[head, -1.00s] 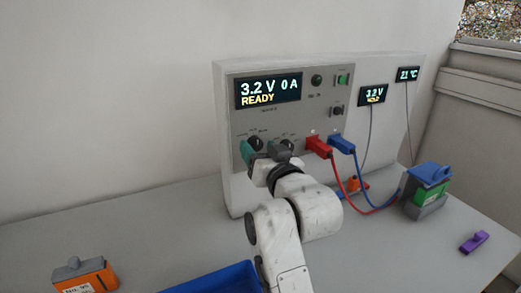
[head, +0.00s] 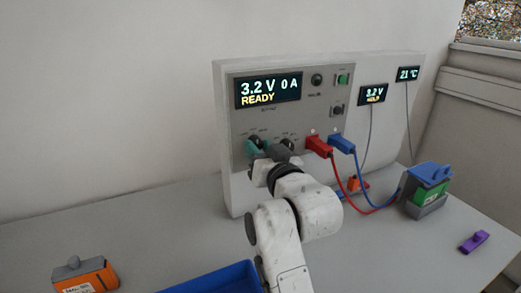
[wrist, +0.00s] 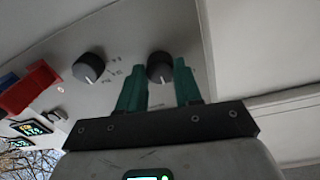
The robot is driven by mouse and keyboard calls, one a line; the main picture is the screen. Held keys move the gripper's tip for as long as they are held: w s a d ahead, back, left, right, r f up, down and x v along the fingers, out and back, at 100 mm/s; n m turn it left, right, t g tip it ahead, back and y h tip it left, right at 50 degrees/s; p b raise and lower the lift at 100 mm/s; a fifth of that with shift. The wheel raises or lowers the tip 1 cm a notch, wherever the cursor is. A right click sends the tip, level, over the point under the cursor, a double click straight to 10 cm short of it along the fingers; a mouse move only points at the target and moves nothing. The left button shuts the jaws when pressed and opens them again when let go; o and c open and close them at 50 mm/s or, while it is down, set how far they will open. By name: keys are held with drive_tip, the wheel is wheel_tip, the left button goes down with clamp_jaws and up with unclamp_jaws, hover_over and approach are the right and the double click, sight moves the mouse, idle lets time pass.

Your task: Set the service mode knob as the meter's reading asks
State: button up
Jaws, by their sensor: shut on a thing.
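The cycler panel (head: 300,110) has a large display (head: 268,91) reading 3.2 V, 0 A, READY. A small meter (head: 373,94) to its right reads 3.2 V above a small yellow word, perhaps HOLD. Two dark knobs sit low on the panel. My gripper (wrist: 160,82) has its green fingers on either side of the left knob (wrist: 160,66), shut on it. The right knob (wrist: 89,66) is free and also shows in the head view (head: 288,145), partly behind my gripper. The knob labels are too small to read.
Red (head: 319,146) and blue (head: 342,144) plugs stick out right of the knobs, their cables running to a battery holder (head: 427,190). A temperature display (head: 408,74) reads 21 °C. An orange pack (head: 86,275), blue tray (head: 215,278) and purple clip (head: 474,242) lie on the table.

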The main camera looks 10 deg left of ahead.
drive_tip(key=n, duration=0.4)
drive_tip(key=shift+d, duration=0.1)
drive_tip(key=shift+n+y+b, duration=0.3)
drive_tip(key=shift+n, duration=1.7)
drive_tip(key=o, duration=1)
drive_tip(key=shift+o, duration=0.2)
drive_tip(key=v, duration=1)
drive_tip(key=shift+s+b, duration=0.35)
drive_tip(key=shift+b, duration=0.05)
